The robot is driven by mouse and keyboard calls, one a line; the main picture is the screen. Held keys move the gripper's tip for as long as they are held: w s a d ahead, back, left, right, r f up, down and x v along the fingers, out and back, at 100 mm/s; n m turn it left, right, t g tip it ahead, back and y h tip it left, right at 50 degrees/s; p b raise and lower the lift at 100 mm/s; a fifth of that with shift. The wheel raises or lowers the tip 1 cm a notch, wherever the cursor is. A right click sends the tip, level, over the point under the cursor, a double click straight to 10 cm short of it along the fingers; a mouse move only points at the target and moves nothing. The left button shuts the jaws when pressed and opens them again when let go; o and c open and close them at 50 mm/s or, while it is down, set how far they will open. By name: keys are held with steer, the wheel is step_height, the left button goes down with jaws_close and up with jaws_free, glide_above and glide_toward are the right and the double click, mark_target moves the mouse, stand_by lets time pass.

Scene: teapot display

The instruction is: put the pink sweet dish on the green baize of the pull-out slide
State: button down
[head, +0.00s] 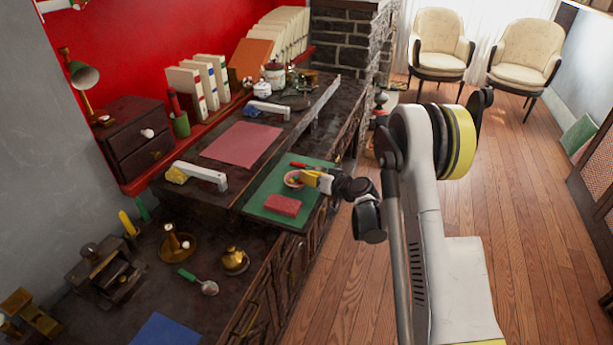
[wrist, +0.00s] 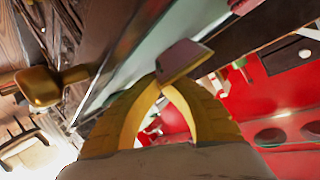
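The pink sweet dish (head: 292,182), with small coloured sweets in it, is over the green baize (head: 262,190) of the pull-out slide. My gripper (head: 307,178) comes to the dish from the right, its yellow fingertips at the dish's near side. In the wrist view the curved yellow fingers (wrist: 163,87) meet at the tips on the edge of a mauve-pink piece (wrist: 184,60), which looks like the dish. I cannot tell whether the dish touches the baize or hangs just above it.
A red block (head: 282,206) lies on the baize in front of the dish, and a red stick (head: 299,165) behind it. A pink sheet (head: 241,144) lies on the desk. Free baize shows left of the dish.

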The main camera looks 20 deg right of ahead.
steer(key=c, duration=1.6)
jaws_free()
steer(key=p+v, duration=0.3)
steer(key=v, duration=0.8)
steer(key=s+a+r+g+h, duration=0.1)
steer(key=s+a+r+g, duration=0.15)
steer(key=s+r, duration=0.35)
steer(key=s+a+r+g+h, duration=0.1)
steer(key=s+a+r, duration=0.35)
steer(key=r, duration=0.25)
steer(key=s+r+h, duration=0.1)
steer(key=s, duration=0.6)
steer(key=s+r+g+h, duration=0.1)
steer(key=s, duration=0.7)
steer(key=s+r+g+h, duration=0.1)
steer(key=s+r+h, duration=0.1)
steer(key=s, duration=0.5)
steer(key=shift+s+d, duration=0.15)
steer(key=shift+d, duration=0.15)
